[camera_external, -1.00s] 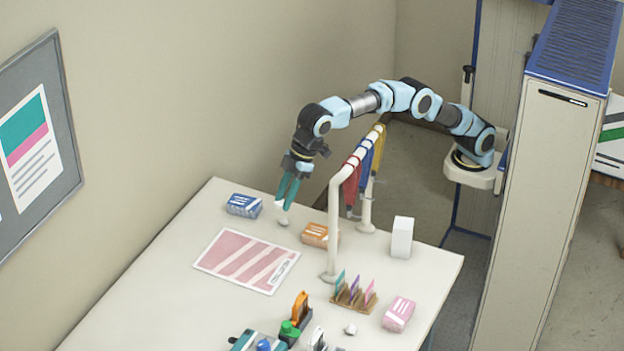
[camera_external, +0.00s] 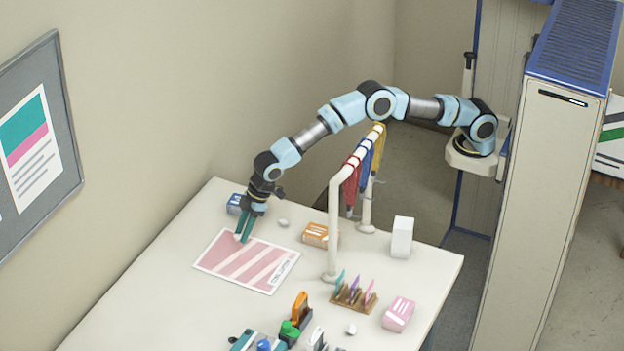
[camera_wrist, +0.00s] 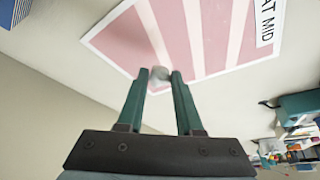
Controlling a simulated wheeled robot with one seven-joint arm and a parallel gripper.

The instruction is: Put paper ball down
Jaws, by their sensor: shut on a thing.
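My gripper (camera_external: 243,238) points down over the upper left part of the pink-and-white striped sheet (camera_external: 262,278). In the wrist view its teal fingers (camera_wrist: 160,78) are closed on a small whitish paper ball (camera_wrist: 160,73) at their tips. The striped sheet (camera_wrist: 120,42) lies just beyond the ball there. I cannot tell whether the ball touches the sheet. The held ball is hidden in the external view. Another whitish ball (camera_external: 283,222) lies on the table right of my gripper, off the sheet.
A blue box (camera_external: 234,204) stands close behind my gripper, partly hidden by it. An orange box (camera_external: 315,235) and a white rack (camera_external: 334,225) with hanging coloured items stand to the right. A card holder (camera_external: 352,298), pink box (camera_external: 398,314) and white block (camera_external: 402,237) are farther right.

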